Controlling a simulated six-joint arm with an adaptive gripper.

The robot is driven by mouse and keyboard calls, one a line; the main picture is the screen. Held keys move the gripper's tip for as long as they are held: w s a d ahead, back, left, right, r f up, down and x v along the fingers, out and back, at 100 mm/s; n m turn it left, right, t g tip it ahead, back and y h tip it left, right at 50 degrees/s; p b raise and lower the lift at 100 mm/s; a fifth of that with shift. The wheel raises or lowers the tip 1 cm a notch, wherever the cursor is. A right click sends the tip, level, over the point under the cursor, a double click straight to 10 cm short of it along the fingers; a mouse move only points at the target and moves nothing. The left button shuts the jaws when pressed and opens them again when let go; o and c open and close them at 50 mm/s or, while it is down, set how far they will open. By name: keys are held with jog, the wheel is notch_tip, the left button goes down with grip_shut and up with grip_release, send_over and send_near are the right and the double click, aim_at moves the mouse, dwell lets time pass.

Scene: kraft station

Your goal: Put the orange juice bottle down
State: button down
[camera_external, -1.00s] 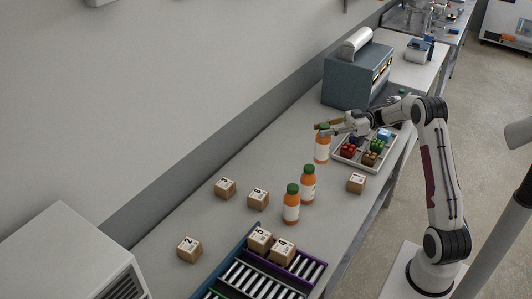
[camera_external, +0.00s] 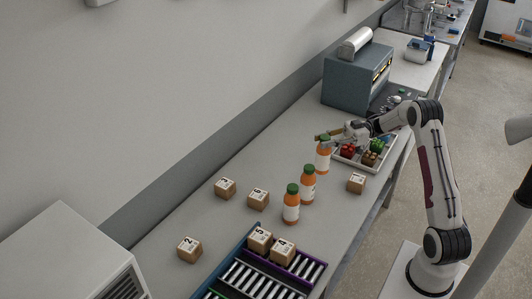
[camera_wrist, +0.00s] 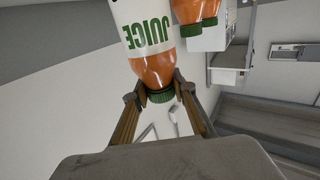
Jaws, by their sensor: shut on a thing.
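An orange juice bottle (camera_external: 323,161) with a white label stands upright below my gripper (camera_external: 326,138), left of the tray. In the wrist view the same bottle (camera_wrist: 152,65), marked JUICE, has its green cap end between the two fingers of my gripper (camera_wrist: 160,98). My gripper is shut on the bottle near its cap. I cannot tell whether its base touches the table. Two more juice bottles stand upright on the table nearer the camera: one bottle (camera_external: 307,186) and another bottle (camera_external: 291,207).
A grey tray (camera_external: 337,154) with small coloured items is close to the right of the held bottle. A blue-grey machine (camera_external: 350,85) stands behind. Cardboard cubes (camera_external: 356,183) lie about, and a roller rack (camera_external: 265,281) is in front.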

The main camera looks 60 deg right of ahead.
aim_at(324, 152)
jog(key=shift+f, duration=1)
jog(key=shift+f, duration=1.95)
jog(key=c, duration=1.7)
grip_release()
jog(key=shift+r, duration=0.2)
jog(key=shift+v, duration=3.75)
